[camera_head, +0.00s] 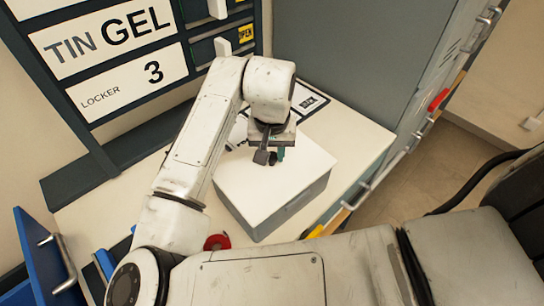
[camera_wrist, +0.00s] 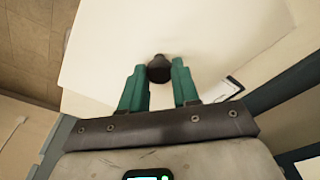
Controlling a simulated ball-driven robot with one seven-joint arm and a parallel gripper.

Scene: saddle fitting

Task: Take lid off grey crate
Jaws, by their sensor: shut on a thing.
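The grey crate (camera_head: 292,206) stands on the white counter, with a flat white lid (camera_head: 300,170) on top. In the wrist view the white lid (camera_wrist: 180,40) fills most of the upper picture. A dark round knob (camera_wrist: 159,68) stands on the lid. My gripper (camera_wrist: 158,78) has its green fingers on either side of the knob and is shut on it. In the head view my gripper (camera_head: 272,157) is over the far part of the lid and hides the knob. I see no clear gap between the lid and the crate.
The white counter (camera_head: 360,136) has free room right of the crate. A locker rack (camera_head: 120,60) with printed labels stands behind left. A red round thing (camera_head: 217,242) is near the crate's front left. A grey cabinet (camera_head: 360,50) stands behind. A blue drawer (camera_head: 45,260) juts out lower left.

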